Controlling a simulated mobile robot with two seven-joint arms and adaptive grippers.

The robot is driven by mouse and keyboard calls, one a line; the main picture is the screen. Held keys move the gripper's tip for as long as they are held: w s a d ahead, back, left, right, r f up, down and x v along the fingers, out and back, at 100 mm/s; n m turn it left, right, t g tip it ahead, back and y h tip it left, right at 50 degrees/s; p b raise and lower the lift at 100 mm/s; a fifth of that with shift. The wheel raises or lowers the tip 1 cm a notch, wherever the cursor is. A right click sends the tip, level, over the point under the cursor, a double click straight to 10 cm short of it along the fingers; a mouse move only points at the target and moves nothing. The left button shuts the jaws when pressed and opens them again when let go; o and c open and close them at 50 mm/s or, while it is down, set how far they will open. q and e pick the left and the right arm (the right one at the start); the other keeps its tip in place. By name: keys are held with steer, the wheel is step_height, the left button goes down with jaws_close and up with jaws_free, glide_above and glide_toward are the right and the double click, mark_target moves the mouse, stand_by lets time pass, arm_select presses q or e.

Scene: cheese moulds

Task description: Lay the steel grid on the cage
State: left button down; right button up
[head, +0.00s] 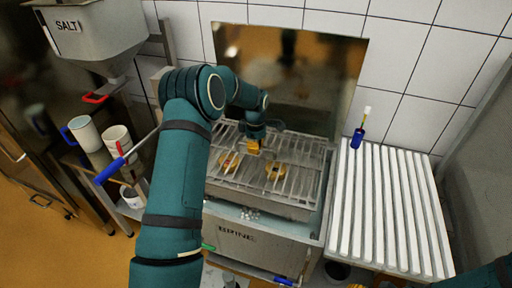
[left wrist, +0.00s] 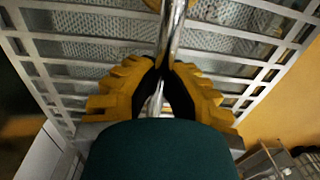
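The steel grid (head: 290,158) is a frame of thin parallel bars over the brine tank; two round yellow cheeses (head: 275,172) show between its bars. My left gripper (head: 254,146) is above the grid's middle in the head view. In the left wrist view its yellow fingers (left wrist: 162,85) close around a shiny steel rod (left wrist: 178,25), which looks like the grid's handle, with bars (left wrist: 80,38) and mesh beyond. The cage is hard to tell apart from the grid, and I cannot tell whether they touch. Only a yellow bit by my right arm shows at the bottom right edge.
The brine tank (head: 262,245) stands below the grid. A salt hopper (head: 90,30) and white cups (head: 84,132) are on the left. A tiled wall stands behind.

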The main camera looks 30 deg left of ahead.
arm_select(q)
steer(key=shift+w, duration=0.1)
steer(key=c, duration=1.1)
jaws_free()
steer(key=shift+o, duration=0.2)
steer(key=shift+f, duration=0.15)
step_height(320, 180, up, 12)
steer(key=shift+a, duration=0.1)
